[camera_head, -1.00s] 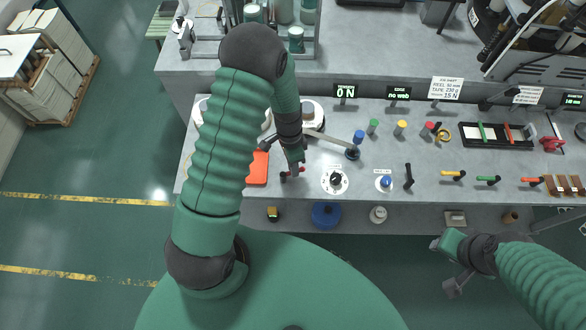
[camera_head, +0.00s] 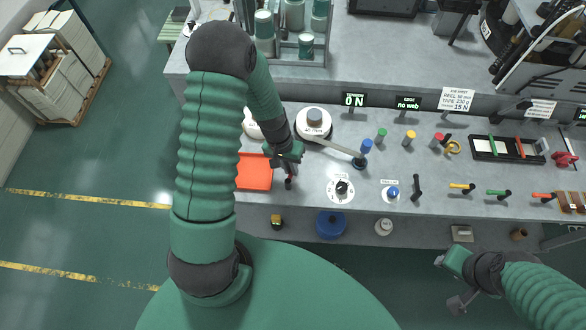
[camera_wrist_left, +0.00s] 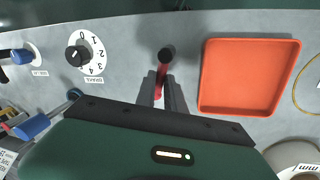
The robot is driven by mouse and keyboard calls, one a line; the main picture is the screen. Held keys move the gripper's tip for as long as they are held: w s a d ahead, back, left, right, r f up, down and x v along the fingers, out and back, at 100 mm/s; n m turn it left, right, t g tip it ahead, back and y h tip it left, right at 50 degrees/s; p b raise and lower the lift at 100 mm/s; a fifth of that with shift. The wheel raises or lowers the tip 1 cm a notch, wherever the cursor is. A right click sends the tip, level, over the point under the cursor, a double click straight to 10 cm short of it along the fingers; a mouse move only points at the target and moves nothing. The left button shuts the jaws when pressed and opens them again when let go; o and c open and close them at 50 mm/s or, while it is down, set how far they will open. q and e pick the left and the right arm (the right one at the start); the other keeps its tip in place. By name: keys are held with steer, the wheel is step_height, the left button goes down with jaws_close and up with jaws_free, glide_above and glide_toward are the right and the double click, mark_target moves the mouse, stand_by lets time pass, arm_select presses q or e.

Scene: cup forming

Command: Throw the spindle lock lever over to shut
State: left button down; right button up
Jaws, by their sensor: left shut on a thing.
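A small red lever with a black round end (camera_wrist_left: 166,54) stands on the grey bench in the left wrist view, left of an orange tray. I take it for the spindle lock lever; no label on it is readable. My left gripper (camera_wrist_left: 161,92) is shut on its red part, one finger on each side. In the head view the lever (camera_head: 289,182) shows just below my left gripper (camera_head: 287,170), which partly hides it.
The orange tray (camera_head: 254,172) lies close to the lever. A numbered dial (camera_head: 341,189), a blue button (camera_head: 392,192) and a black lever (camera_head: 416,187) stand to the right. A display reads "0 N" (camera_head: 354,100).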

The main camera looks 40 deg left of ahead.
arm_select(q)
steer(key=shift+w+a+r+n+t+y, duration=0.15)
steer(key=shift+a+n, duration=0.2)
steer(key=shift+n, duration=0.4)
steer(key=shift+s+a+r+n+t+y, duration=0.15)
steer(key=shift+a+n, duration=0.15)
steer(key=shift+n, duration=0.45)
steer(key=shift+f, duration=0.1)
steer(key=c, duration=1.6)
jaws_free()
steer(key=shift+o, duration=0.8)
steer(key=shift+f, duration=0.2)
step_height(320, 180, up, 16)
steer(key=s+a, duration=0.1)
steer(key=a, duration=0.1)
steer(key=shift+s+a+r+b, duration=0.25)
steer(key=shift+s+a+b, duration=0.1)
steer(key=shift+a+b, duration=0.05)
